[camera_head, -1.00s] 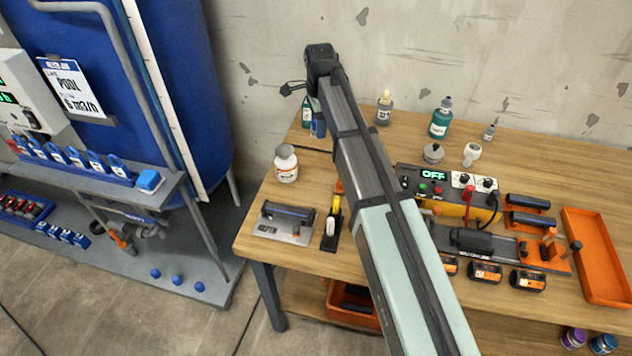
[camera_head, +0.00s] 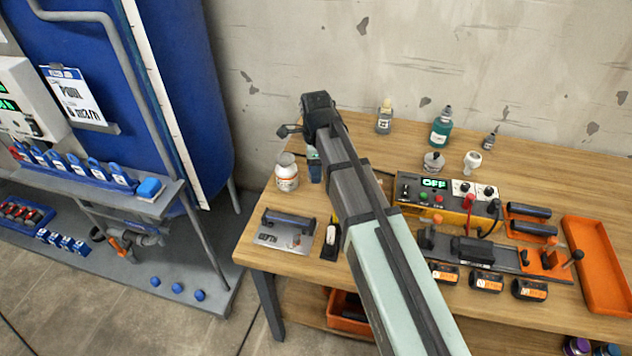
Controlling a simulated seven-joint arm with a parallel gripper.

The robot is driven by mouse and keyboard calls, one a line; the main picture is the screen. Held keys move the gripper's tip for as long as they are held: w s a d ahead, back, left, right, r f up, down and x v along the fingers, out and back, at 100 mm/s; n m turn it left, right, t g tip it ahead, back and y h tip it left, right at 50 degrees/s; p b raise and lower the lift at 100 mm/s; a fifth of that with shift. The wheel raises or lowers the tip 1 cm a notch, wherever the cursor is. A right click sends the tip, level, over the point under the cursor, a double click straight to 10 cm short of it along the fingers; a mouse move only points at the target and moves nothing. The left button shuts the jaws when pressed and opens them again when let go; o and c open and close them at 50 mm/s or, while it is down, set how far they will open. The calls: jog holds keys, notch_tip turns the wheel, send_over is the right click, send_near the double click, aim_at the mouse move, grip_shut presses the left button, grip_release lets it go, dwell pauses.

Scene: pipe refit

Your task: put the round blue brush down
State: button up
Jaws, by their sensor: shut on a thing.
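My gripper (camera_head: 314,158) is at the far end of my arm, low over the back left of the wooden workbench (camera_head: 385,155). My own wrist and forearm hide most of its fingers. A small blue piece of the round blue brush (camera_head: 315,173) shows just below the wrist, at the left edge of my arm, and moves with the gripper. The gripper is shut on it. The rest of the brush is hidden, and I cannot tell whether it touches the bench.
A white bottle (camera_head: 287,172) stands close left of the gripper. A grey plate with a dark bar (camera_head: 288,229) and a black-and-white tool (camera_head: 331,239) lie in front. The control box (camera_head: 448,196) and orange tray (camera_head: 598,262) are right. Some bench behind is clear.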

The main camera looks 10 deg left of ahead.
jog(key=shift+f, duration=2.6)
jog(key=o, duration=1.1)
jog(key=shift+f, duration=0.1)
jog(key=shift+c, duration=0.2)
notch_tip(320, 180, up, 12)
jog(key=shift+r, duration=0.15)
